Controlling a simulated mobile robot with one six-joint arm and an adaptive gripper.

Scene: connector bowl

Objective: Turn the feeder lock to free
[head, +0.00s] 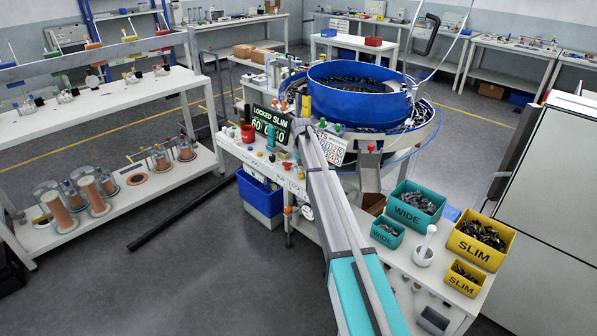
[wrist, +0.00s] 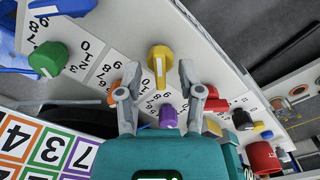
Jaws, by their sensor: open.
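In the wrist view, my gripper (wrist: 160,84) is open, with its two fingers apart over a sloping white control panel (wrist: 205,45). A yellow knob (wrist: 160,58) stands just beyond and between the fingertips, with nothing gripped. A purple knob (wrist: 168,117) is nearer, between the fingers. A green knob (wrist: 47,60) sits to the left and a red knob (wrist: 214,101) to the right. I cannot tell which control is the feeder lock. My arm hides much of the panel there.
The blue feeder bowl (head: 345,104) stands behind the panel. Teal WIDE bins (head: 410,213) and yellow SLIM bins (head: 476,251) stand on the bench at right. A red cup (wrist: 264,158) and a coloured number card (wrist: 45,145) lie near my gripper.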

